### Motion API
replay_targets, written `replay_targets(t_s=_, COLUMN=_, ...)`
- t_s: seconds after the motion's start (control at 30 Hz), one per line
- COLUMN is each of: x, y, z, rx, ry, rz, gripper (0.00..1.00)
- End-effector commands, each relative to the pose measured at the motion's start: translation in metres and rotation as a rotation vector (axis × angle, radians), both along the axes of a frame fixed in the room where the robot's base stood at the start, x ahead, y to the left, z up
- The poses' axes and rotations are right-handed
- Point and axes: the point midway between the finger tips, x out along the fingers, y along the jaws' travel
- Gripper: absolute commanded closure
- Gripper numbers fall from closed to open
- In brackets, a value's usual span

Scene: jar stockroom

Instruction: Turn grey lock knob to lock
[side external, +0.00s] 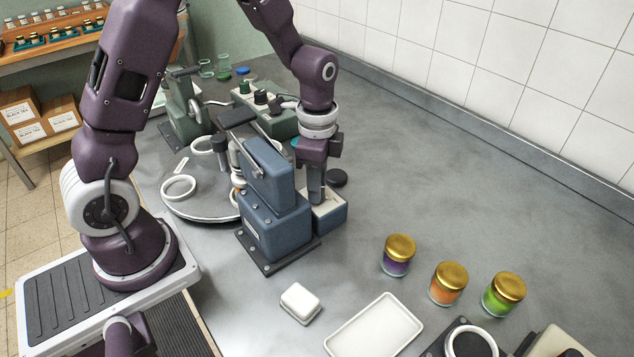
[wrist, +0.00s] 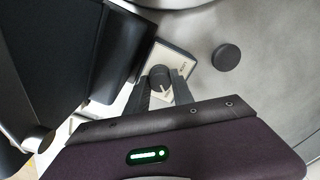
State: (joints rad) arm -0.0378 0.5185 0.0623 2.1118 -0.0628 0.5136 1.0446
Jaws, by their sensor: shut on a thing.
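The grey lock knob (wrist: 160,76) shows in the wrist view as a dark round knob with a pale pointer mark. It sits on a cream plate (wrist: 183,66) with small lettering at its right side. My gripper (wrist: 161,87) has one finger on each side of the knob and is shut on it. In the side external view, my gripper (side external: 316,196) points straight down onto the cream top of a low blue-grey box (side external: 331,218). The knob is hidden there by the fingers and the blue machine. The lettering is too small to read surely.
A blue press-like machine (side external: 273,213) stands close left of my gripper, by a round turntable with white rings (side external: 178,188). A black disc (side external: 337,177) lies just behind; it also shows in the wrist view (wrist: 226,57). Gold-lidded jars (side external: 446,284) stand front right.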

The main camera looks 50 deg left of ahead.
Motion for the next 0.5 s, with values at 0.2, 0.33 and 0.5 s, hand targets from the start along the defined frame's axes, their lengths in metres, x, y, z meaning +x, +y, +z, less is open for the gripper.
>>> replay_targets(t_s=0.2, x=0.0006, y=-0.0001, z=0.0007, rx=0.001, ry=-0.002, rz=0.164, gripper=1.0)
replay_targets(t_s=0.33, x=0.0007, y=-0.0002, z=0.0007, rx=0.0, ry=-0.003, rz=0.286, gripper=1.0)
replay_targets(t_s=0.5, x=0.0008, y=0.0, z=0.0008, rx=0.0, ry=-0.003, rz=0.449, gripper=1.0)
